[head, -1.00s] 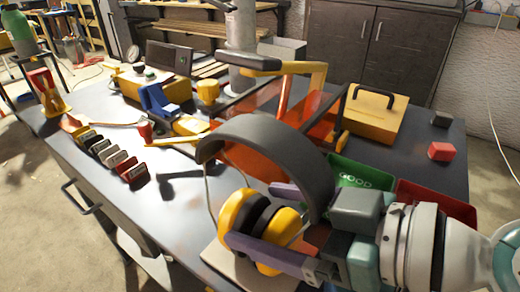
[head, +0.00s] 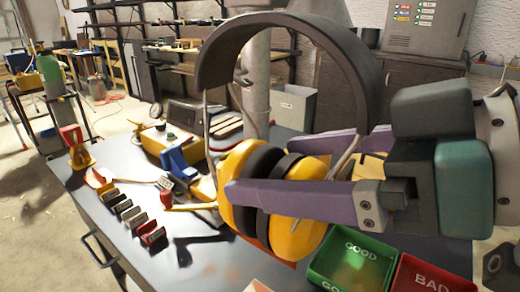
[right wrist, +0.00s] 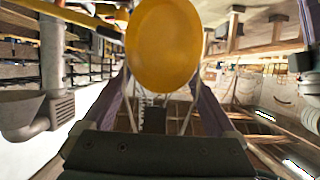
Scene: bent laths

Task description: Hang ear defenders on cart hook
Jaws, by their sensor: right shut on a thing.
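The ear defenders (head: 298,238) have yellow cups with black pads and a wide dark headband. They hang upright in front of me, band on top, clear of the bench in the head view. My right gripper (head: 254,170) comes from the right, its purple fingers shut across the cups. In the right wrist view, one yellow cup (right wrist: 163,45) fills the top middle between the fingers. No cart and no hook can be made out in either view. My left gripper is not in view.
The bench (head: 190,265) stands below, with a green GOOD tray (head: 355,258), a red BAD tray (head: 432,278), and a row of small labelled blocks (head: 130,214). A grey column (head: 257,80) rises behind the headband. Open floor lies left of the bench.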

